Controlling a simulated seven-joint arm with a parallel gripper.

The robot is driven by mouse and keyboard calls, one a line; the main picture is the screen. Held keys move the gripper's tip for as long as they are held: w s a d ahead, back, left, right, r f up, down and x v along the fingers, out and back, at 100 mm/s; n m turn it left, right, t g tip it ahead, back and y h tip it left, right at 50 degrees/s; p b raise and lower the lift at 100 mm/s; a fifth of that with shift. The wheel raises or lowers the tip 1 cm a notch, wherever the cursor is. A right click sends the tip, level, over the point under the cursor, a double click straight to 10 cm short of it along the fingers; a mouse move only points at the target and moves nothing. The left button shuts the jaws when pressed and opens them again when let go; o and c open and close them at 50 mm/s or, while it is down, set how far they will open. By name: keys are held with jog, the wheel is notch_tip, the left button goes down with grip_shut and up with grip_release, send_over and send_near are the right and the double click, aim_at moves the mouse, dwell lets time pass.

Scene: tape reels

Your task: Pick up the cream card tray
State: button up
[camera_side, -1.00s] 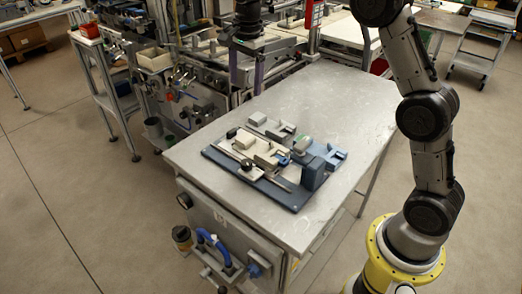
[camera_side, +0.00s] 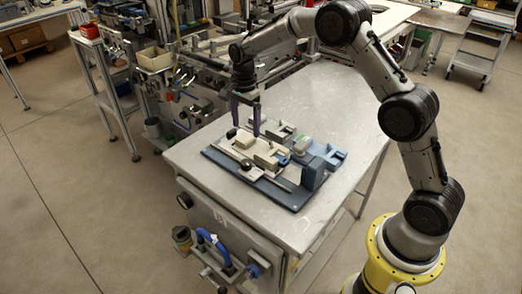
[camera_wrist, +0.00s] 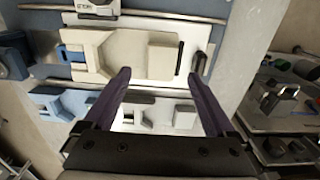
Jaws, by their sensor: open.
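The cream card tray (camera_side: 256,151) lies on a dark blue board on the metal table, with a small blue part at one end. In the wrist view the tray (camera_wrist: 120,50) lies just beyond my fingertips, with a raised block on its right part. My gripper (camera_side: 246,127) has purple fingers pointing down above the far left side of the board. In the wrist view my gripper (camera_wrist: 158,75) is open, with nothing between its fingers. I cannot tell its exact height above the tray.
A paler grey tray (camera_side: 271,124) with blue parts lies beside the cream one, partly behind my fingers in the wrist view (camera_wrist: 60,102). A tall blue-grey block (camera_side: 314,173) stands at the board's right. The bare tabletop (camera_side: 350,105) is clear behind and right.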

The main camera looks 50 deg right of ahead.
aim_at(245, 137)
notch_tip(245, 137, down, 4)
jog(key=shift+a+f, duration=0.15)
jog(key=shift+f, duration=0.05)
jog(key=shift+w, duration=0.1)
grip_shut()
dwell(0.3)
